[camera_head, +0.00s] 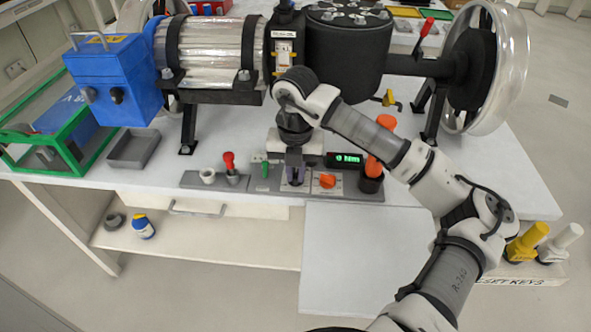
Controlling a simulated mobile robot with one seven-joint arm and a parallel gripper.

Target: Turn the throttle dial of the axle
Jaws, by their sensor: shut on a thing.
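The axle rig (420,64) stands on the table, with a blue box at its left end and a large wheel at its right. A control panel (264,185) lies at the table's front edge in front of it. The dial's marks and angle cannot be read.
A green display (344,160) and an orange-handled tool (384,140) in a black holder stand close right of my gripper. A red-knobbed lever (230,166) and white ring (207,176) are left. A grey tray (133,149) and green-framed case (75,157) are farther left.

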